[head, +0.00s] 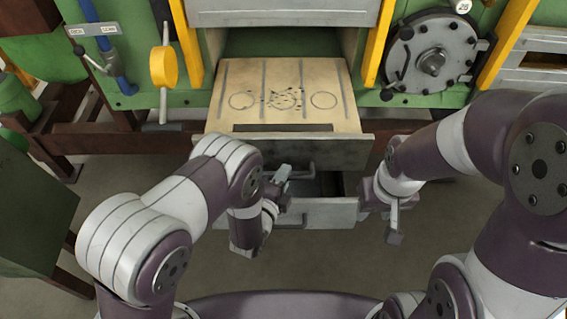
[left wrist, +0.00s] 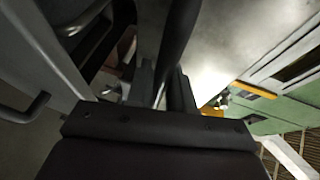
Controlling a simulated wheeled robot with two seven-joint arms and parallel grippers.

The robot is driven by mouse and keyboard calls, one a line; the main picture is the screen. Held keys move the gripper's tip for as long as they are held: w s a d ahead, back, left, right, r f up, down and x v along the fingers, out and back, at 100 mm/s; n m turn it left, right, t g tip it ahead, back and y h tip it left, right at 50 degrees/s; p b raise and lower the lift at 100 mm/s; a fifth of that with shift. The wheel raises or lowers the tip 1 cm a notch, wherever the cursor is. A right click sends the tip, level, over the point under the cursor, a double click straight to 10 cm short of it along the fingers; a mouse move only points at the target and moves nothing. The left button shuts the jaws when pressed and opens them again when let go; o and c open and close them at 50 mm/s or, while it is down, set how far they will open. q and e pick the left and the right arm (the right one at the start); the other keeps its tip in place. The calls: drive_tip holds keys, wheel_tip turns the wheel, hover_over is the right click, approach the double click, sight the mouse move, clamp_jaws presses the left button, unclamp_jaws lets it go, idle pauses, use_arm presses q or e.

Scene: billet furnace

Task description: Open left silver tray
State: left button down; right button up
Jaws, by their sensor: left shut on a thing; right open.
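A silver-fronted tray (head: 340,150) is pulled out of the green furnace in the head view. Its beige top carries several ring marks and dark specks. A dark bar handle (head: 300,171) is on its front. My left gripper (head: 281,176) is at this handle, shut on it. In the left wrist view, the dark handle bar (left wrist: 178,40) runs up from between the fingers, beside the silver front (left wrist: 225,35). My right gripper (head: 393,220) is open and empty, right of the trays; its fingertips are hard to make out.
A lower silver tray (head: 335,213) is partly out beneath the upper one; its handle (left wrist: 28,112) shows in the left wrist view. A silver panel (head: 285,12) is above. A yellow disc (head: 163,66) stands left, a round metal hatch (head: 431,62) right. Bare floor lies in front.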

use_arm(q)
drive_tip(key=shift+s, duration=2.05)
drive_tip(key=c, duration=1.1)
unclamp_jaws()
